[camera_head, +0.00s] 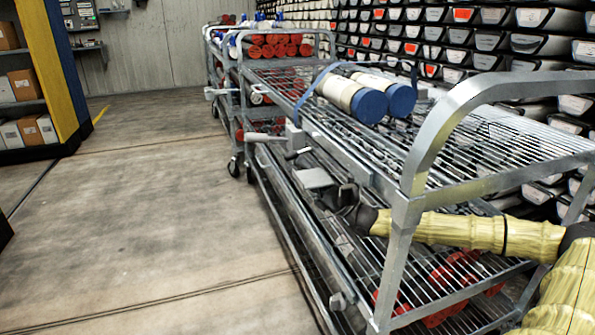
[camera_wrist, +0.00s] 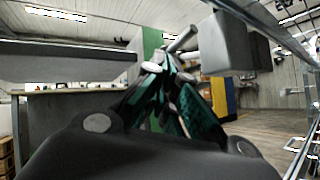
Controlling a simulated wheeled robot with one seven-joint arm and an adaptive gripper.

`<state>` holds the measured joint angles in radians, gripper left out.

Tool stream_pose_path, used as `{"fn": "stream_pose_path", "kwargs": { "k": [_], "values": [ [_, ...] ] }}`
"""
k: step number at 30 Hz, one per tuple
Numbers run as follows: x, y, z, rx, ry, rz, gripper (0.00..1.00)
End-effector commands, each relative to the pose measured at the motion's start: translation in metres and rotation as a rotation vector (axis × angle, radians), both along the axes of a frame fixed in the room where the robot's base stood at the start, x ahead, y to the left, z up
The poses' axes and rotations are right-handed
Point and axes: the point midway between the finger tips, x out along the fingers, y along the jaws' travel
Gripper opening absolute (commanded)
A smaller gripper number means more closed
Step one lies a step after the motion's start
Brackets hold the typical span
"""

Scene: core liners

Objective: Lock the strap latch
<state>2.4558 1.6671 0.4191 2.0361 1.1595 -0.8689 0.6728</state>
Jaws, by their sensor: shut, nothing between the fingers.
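A blue strap (camera_head: 305,98) runs over two pale core liners (camera_head: 338,92) with blue caps on the cart's top shelf. It comes down to a small grey block (camera_head: 295,136) on the cart's near side rail, with a short light-tipped lever (camera_head: 299,153) below; these look like the latch. My gripper (camera_head: 345,197) is beside the rail, right of the block and close to a flat grey plate (camera_head: 315,178). In the wrist view my gripper (camera_wrist: 155,72) is shut and empty. A grey box (camera_wrist: 229,42) and a rounded bar (camera_wrist: 182,38) show just beyond its fingertips. Contact cannot be told.
The wire-shelf cart (camera_head: 500,160) has a thick curved end rail (camera_head: 430,135) near my arm. Red-capped liners (camera_head: 275,47) lie on another cart behind. Racks of trays (camera_head: 480,40) line the right wall. The floor (camera_head: 150,200) left of the cart is clear.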

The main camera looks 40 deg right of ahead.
Motion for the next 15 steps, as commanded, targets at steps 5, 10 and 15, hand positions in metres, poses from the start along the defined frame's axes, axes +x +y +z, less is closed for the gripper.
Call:
{"fn": "stream_pose_path", "kwargs": {
  "k": [5, 10, 15],
  "values": [
    [-0.0025, -0.0015, 0.0015, -0.001, -0.001, -0.007, 0.00],
    [-0.0034, 0.0010, 0.0029, 0.033, -0.012, -0.005, 0.00],
    [-0.0038, 0.0023, 0.0051, 0.081, -0.028, -0.006, 0.00]
  ]
}}
